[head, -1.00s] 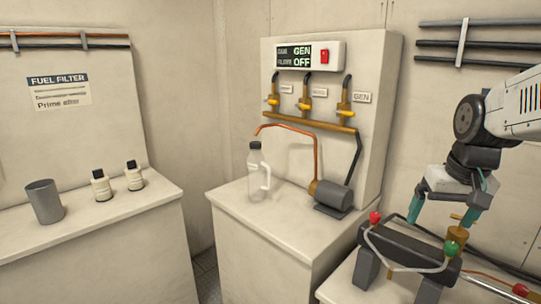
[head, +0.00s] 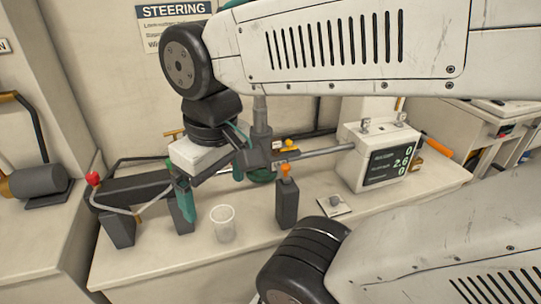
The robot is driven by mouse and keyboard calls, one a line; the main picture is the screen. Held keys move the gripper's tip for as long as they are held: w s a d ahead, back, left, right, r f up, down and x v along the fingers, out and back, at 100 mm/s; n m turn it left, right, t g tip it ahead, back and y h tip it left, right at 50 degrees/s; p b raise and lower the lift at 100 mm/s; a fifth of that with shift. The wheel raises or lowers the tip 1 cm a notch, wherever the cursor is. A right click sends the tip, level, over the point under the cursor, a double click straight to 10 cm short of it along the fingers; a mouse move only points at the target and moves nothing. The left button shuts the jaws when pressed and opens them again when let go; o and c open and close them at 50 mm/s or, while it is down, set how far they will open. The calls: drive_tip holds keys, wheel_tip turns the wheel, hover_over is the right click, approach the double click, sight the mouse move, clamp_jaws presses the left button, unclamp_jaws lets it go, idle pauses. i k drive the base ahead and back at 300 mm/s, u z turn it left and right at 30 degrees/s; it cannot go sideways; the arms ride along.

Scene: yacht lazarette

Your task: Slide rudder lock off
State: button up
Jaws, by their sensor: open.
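The steering gear stands on the pale bench (head: 150,262) in the head view. A dark block (head: 135,192) with a bent grey bar and a red knob (head: 93,178) lies at its left. A dark upright post with an orange top (head: 287,192) stands right of centre. No part is labelled as the rudder lock, so I cannot tell which it is. My gripper (head: 212,185) is open, its teal fingers apart, above the bench between the dark block and the post. I see nothing between the fingers. My arm hides part of the gear behind.
A clear cup (head: 224,223) stands near the bench front, close to my gripper. A steering sign (head: 172,12) is on the wall.

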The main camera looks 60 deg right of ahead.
sight(283, 170)
drive_tip(key=z, duration=1.15)
